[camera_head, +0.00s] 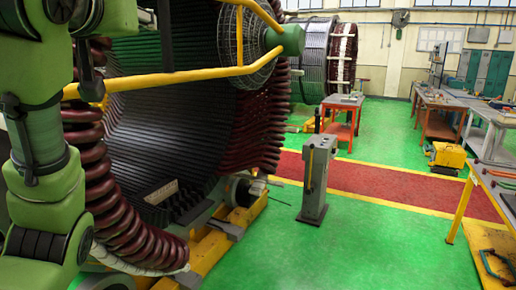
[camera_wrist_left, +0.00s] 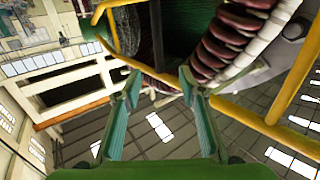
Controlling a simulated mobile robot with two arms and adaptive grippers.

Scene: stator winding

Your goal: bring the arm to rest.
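My left arm (camera_head: 45,140), green with dark joints, fills the left edge of the head view, in front of the big stator. Its gripper is outside that view. In the left wrist view my left gripper (camera_wrist_left: 158,80) has its two green fingers spread apart, with nothing between them. Behind the fingertips, yellow rails and the stator's dark red coils (camera_wrist_left: 235,30) show. I cannot tell how far the fingers are from the rails. My right arm and right gripper are in neither view.
The large stator (camera_head: 170,130) with its ring of red coils stands close on the left. Yellow rails (camera_head: 190,75) cross in front of it. A grey pedestal (camera_head: 316,180) stands on the open green floor (camera_head: 360,240). Workbenches (camera_head: 440,110) line the right side.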

